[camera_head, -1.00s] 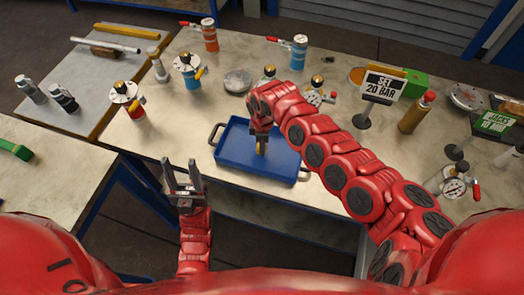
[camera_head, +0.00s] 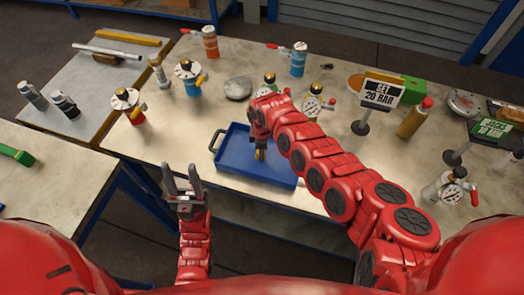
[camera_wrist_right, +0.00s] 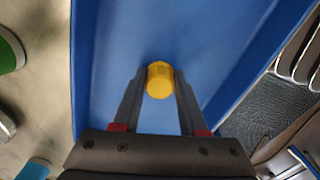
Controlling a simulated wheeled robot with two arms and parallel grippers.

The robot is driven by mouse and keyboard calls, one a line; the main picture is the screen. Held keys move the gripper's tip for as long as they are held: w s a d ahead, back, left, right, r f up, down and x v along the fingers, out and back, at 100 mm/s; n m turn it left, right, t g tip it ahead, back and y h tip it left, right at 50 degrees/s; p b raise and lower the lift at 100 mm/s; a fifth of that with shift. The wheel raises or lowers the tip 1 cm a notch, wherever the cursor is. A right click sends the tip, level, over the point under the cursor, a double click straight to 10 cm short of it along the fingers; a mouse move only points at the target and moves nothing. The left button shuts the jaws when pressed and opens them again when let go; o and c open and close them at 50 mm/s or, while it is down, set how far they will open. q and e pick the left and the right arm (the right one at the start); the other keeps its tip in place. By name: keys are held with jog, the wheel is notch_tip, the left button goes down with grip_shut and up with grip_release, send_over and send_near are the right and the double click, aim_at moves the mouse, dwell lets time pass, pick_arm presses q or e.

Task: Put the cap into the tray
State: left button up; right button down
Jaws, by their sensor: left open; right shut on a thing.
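The cap is a small yellow cylinder (camera_wrist_right: 160,82) between the fingertips of my right gripper (camera_wrist_right: 158,88) in the right wrist view. The gripper is shut on it. In the head view the cap (camera_head: 260,155) shows below the right gripper (camera_head: 259,145), over the blue tray (camera_head: 232,163). I cannot tell whether the cap touches the tray floor. The tray sits at the table's front edge, and its blue floor also fills much of the right wrist view (camera_wrist_right: 110,50). My left gripper (camera_head: 182,172) is open and empty, in front of the table and left of the tray.
A sign (camera_head: 382,92) stands to the right.

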jog(key=shift+c, duration=2.2)
grip_release()
jog(key=shift+r, duration=0.1)
jog(key=shift+r, duration=0.15)
notch_tip(320, 180, up, 12)
jog(key=b, duration=0.1)
jog(key=shift+b, duration=0.4)
jog(key=shift+f, duration=0.2)
